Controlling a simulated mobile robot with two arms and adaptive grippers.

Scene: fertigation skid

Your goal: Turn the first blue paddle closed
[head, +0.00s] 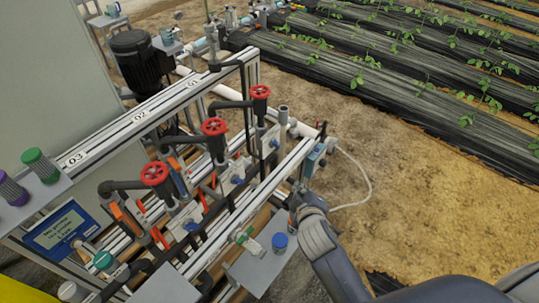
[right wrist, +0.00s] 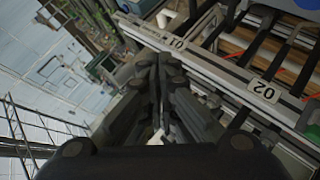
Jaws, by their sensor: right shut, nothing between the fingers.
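Small blue paddles sit low on the pipe lines of the skid in the head view, one below each red handwheel. The far one (head: 274,143) is on the line nearest the 01 label, and the middle one (head: 238,181) and near one (head: 190,226) follow. They are small, and I cannot tell their exact angles. My right gripper (head: 296,191) is at the skid's front rail, to the right of and apart from the paddles. In the right wrist view its fingers (right wrist: 158,62) are together and empty. No blue paddle shows clearly there. My left gripper is not in view.
Red handwheels (head: 214,126) stand above the lines. The front rail (head: 254,198) runs close to my right gripper. A blue-grey box (head: 313,161) with a white hose (head: 362,180) is just beyond the gripper. Bare soil lies right.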

